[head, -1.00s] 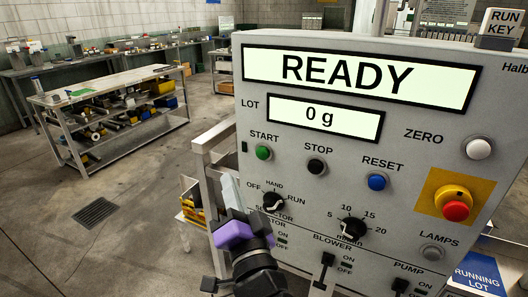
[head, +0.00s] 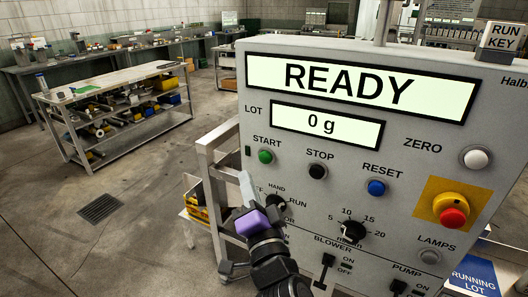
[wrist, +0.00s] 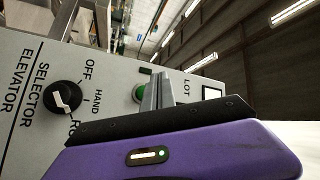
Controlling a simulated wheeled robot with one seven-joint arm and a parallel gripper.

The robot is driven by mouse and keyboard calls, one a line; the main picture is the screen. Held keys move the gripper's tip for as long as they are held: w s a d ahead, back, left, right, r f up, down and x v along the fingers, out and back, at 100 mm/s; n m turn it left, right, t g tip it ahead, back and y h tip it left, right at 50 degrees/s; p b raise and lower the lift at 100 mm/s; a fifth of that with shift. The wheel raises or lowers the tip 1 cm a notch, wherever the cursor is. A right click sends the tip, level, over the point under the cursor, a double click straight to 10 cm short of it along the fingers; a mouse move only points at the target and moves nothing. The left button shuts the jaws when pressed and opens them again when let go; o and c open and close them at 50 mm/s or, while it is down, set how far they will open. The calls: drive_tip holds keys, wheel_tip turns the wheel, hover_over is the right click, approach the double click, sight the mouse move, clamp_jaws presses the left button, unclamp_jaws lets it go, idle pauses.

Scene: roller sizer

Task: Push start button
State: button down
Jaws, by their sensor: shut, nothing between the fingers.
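The green START button (head: 265,156) sits on the left side of the grey control panel (head: 400,215), under the LOT label. My gripper (head: 246,182) is shut and empty, with its purple body below and left of the button. In the head view the fingertips are a little below the button and do not cover it. In the wrist view the green button (wrist: 138,92) shows just left of the shut fingers (wrist: 158,92), which partly hide it. I cannot tell the gap between the fingertips and the panel.
The black STOP button (head: 318,171), blue RESET button (head: 376,188), white ZERO button (head: 476,158) and red emergency stop (head: 453,217) are on the same panel. The black selector knob (wrist: 63,98) is close to my gripper. The display (head: 360,88) reads READY.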

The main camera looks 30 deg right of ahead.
sight(265, 158)
drive_tip(key=shift+w+d+p, duration=0.55)
drive_tip(key=shift+w+d, duration=0.25)
drive_tip(key=shift+d, duration=0.25)
drive_tip(key=shift+w+d+p, duration=0.55)
drive_tip(key=shift+w+d, duration=0.2)
drive_tip(key=shift+d, duration=0.3)
drive_tip(key=shift+d, duration=0.1)
idle(0.5)
drive_tip(key=shift+w+d, duration=0.25)
drive_tip(key=shift+w+d, duration=0.3)
drive_tip(key=shift+d, duration=0.1)
idle(0.9)
idle(0.3)
drive_tip(key=shift+s+a+b, duration=0.6)
drive_tip(key=shift+a+b, duration=0.1)
drive_tip(key=shift+b, duration=0.15)
